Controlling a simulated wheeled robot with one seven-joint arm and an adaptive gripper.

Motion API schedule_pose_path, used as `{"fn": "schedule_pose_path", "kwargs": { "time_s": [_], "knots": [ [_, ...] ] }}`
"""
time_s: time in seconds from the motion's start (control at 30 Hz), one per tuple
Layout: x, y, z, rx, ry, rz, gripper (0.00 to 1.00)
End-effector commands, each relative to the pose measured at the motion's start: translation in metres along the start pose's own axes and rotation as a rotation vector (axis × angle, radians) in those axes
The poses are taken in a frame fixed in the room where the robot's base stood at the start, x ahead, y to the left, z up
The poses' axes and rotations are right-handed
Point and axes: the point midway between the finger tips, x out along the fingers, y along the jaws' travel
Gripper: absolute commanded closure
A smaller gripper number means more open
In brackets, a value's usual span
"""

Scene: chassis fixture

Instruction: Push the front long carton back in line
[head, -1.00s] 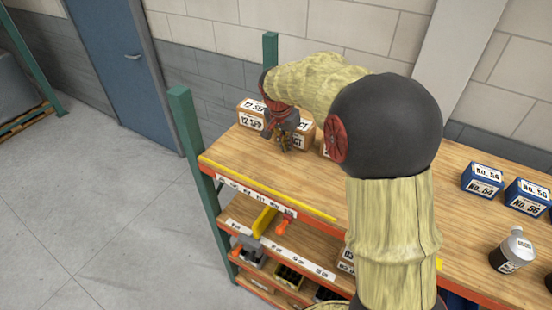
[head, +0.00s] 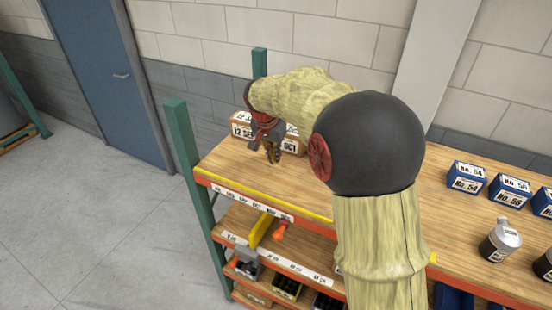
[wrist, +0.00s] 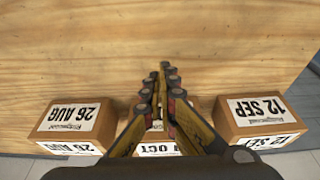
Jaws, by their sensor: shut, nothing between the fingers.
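Brown cartons with white date labels stand in a row on the wooden top shelf (head: 225,162). The 12 SEP carton (head: 241,131) is at the left in the head view and at the right in the wrist view (wrist: 258,118). The OCT carton (head: 292,147) is just behind and right of my gripper, partly hidden by it; in the wrist view only a strip of its label (wrist: 158,149) shows between the fingers.
A green post (head: 187,150) stands at the shelf's left front corner, and a yellow strip (head: 262,201) runs along its front edge. Blue boxes (head: 466,178) and a dark bottle (head: 500,241) stand to the right. Wood in front of the cartons is clear.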

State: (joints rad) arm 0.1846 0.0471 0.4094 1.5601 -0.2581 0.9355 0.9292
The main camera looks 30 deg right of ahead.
Motion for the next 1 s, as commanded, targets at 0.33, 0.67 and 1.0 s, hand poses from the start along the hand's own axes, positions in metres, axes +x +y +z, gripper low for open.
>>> {"fn": "schedule_pose_path", "kwargs": {
  "time_s": [0.33, 0.67, 1.0],
  "knots": [
    [-0.058, -0.001, -0.001, 0.002, 0.003, -0.004, 1.00],
    [-0.087, 0.000, -0.001, 0.001, 0.001, -0.001, 1.00],
    [-0.088, -0.003, -0.002, -0.097, 0.006, -0.011, 1.00]
  ]
}}
